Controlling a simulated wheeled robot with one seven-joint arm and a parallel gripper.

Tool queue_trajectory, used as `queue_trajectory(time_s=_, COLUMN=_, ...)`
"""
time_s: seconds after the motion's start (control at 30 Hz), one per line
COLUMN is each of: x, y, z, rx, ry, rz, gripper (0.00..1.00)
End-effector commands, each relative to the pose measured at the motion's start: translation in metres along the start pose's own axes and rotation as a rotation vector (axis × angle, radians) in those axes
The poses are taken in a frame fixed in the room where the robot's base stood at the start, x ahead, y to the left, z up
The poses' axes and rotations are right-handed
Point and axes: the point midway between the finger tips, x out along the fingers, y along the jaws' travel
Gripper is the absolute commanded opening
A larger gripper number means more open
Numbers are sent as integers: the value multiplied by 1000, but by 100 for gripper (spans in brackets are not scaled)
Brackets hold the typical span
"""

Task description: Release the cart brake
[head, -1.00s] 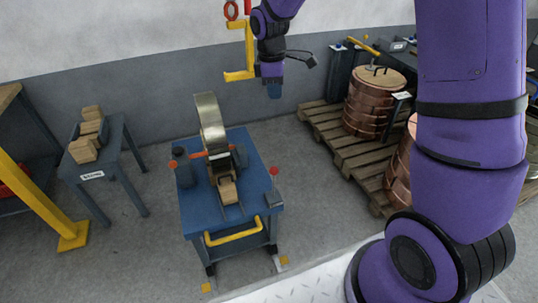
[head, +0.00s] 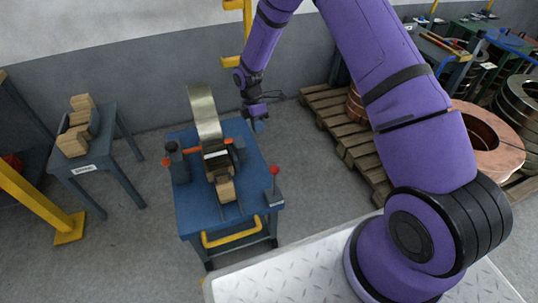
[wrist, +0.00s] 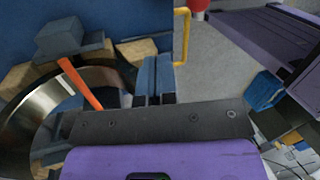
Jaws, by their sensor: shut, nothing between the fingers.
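The blue cart (head: 182,214) stands on the floor at left centre in the head view, with a yellow handle (head: 232,233) at its front. A lever with a red ball knob (head: 275,170) stands upright on a grey base at the cart's right edge. In the wrist view a red knob (wrist: 198,4) is cut by the top edge, beyond the yellow handle (wrist: 182,35). My gripper (head: 260,124) is shut and empty, above the cart's far right side and apart from the knob. Its blue fingertips (wrist: 156,72) show side by side in the wrist view.
A metal strip coil (head: 205,112) stands on the cart, with a wooden block (head: 226,190) and an orange bar (head: 208,150) by it. A grey side table (head: 97,163) holds wooden blocks at left. A pallet (head: 349,143) with copper coils stands at right.

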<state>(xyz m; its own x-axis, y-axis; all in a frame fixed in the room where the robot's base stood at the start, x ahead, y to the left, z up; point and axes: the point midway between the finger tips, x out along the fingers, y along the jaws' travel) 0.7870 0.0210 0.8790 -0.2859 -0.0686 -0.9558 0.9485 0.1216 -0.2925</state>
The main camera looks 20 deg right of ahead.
Motion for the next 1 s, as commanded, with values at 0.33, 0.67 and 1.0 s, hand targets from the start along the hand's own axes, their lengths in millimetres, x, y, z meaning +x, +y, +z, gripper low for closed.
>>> queue_trajectory(time_s=0.33, x=3, y=1, z=-1, rx=-7, ry=1, rz=-2, gripper=0)
queue_trajectory(time_s=0.67, x=31, y=0, z=-1, rx=-7, ry=0, rz=-6, gripper=0)
queue_trajectory(time_s=1.0, x=94, y=0, z=-1, rx=-5, ry=0, rz=-6, gripper=0)
